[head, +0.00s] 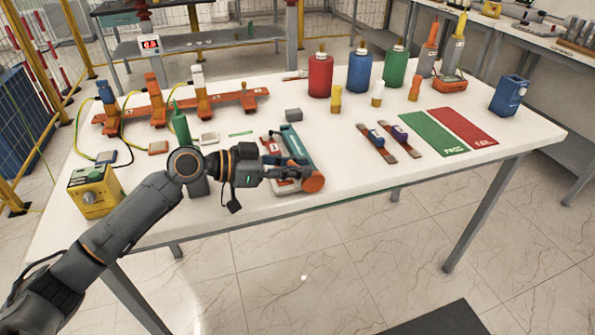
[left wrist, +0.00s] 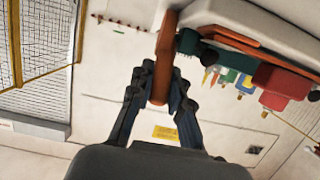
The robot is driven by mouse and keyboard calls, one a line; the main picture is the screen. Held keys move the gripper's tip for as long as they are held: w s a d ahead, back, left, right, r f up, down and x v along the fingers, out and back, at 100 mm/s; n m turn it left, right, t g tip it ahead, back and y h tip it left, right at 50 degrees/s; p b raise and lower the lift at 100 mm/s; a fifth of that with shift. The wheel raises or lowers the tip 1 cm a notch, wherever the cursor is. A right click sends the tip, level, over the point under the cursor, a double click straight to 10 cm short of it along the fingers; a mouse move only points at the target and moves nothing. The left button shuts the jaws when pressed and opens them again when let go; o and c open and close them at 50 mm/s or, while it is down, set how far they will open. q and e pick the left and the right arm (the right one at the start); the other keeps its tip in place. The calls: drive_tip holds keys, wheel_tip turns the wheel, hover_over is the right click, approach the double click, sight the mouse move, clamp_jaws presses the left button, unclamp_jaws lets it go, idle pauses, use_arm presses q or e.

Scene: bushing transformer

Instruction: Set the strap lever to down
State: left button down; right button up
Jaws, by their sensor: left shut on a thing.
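My left gripper (head: 294,172) reaches in from the left, level with the near side of a teal and grey device (head: 291,140) at the table's front edge. In the left wrist view its two fingers (left wrist: 160,88) are closed around an orange-brown bar (left wrist: 166,48), which I take to be the strap lever. The bar runs up the picture beside the device's teal side (left wrist: 188,42). In the head view a round orange end (head: 313,182) shows just right of the fingertips. The fingers hide part of the lever, and its exact tilt is hard to tell. My right gripper is out of view.
A rust-red stand with bushings (head: 180,108) and a yellow box (head: 95,192) are at left. Red, blue and green cylinders (head: 360,72) stand at the back. Two strap pieces (head: 377,141) lie beside the green mat (head: 432,134) and red mat (head: 463,126). White table is clear between device and straps.

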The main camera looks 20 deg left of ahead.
use_arm(q)
drive_tip(key=shift+r, duration=0.15)
drive_tip(key=c, duration=1.2)
unclamp_jaws()
drive_tip(key=v, duration=1.2)
